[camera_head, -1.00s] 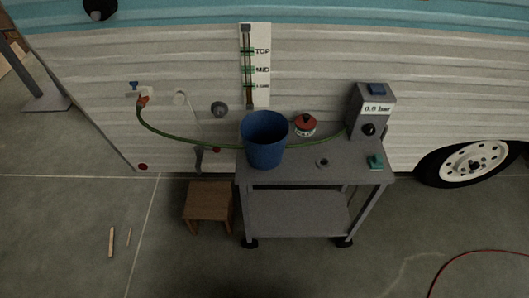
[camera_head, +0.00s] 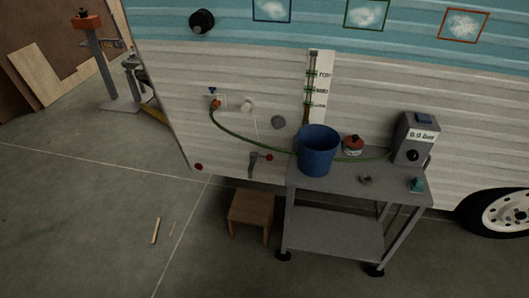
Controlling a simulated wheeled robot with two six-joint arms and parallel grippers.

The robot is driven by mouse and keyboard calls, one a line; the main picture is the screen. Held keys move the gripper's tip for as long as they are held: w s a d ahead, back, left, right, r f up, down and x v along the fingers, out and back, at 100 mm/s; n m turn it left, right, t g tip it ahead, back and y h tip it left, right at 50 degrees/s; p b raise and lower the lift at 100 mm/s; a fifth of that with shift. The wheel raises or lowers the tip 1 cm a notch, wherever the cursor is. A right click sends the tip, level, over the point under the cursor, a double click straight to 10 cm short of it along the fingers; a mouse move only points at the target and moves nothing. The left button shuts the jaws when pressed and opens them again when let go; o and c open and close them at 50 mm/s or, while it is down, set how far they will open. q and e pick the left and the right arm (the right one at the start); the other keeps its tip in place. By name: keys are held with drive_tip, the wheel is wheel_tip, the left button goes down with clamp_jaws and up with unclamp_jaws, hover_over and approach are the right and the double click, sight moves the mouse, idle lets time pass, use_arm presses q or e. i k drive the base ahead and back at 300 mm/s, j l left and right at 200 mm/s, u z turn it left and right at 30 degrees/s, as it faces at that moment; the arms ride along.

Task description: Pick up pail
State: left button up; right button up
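The blue pail (camera_head: 318,152) stands upright on the left part of the grey cart's top shelf (camera_head: 345,182). Its open mouth faces up and it looks empty, though its bottom is not clear from here. A green hose (camera_head: 250,146) runs from a red-handled fitting on the camper wall (camera_head: 215,103) toward the pail and passes behind it. Neither of my grippers shows in the head view.
On the cart stand a red-topped can (camera_head: 352,145), a grey box with a gauge readout (camera_head: 416,140), a small ring (camera_head: 366,179) and a green item (camera_head: 416,185). A wooden stool (camera_head: 250,215) stands left of the cart. The floor in front is clear, except for thin sticks (camera_head: 155,230).

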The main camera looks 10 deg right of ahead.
sight(319, 144)
drive_tip(key=i+l+u, duration=0.1)
drive_tip(key=l+u, duration=0.25)
drive_tip(key=l, duration=0.75)
drive_tip(key=l+u, duration=0.4)
drive_tip(key=l, duration=0.75)
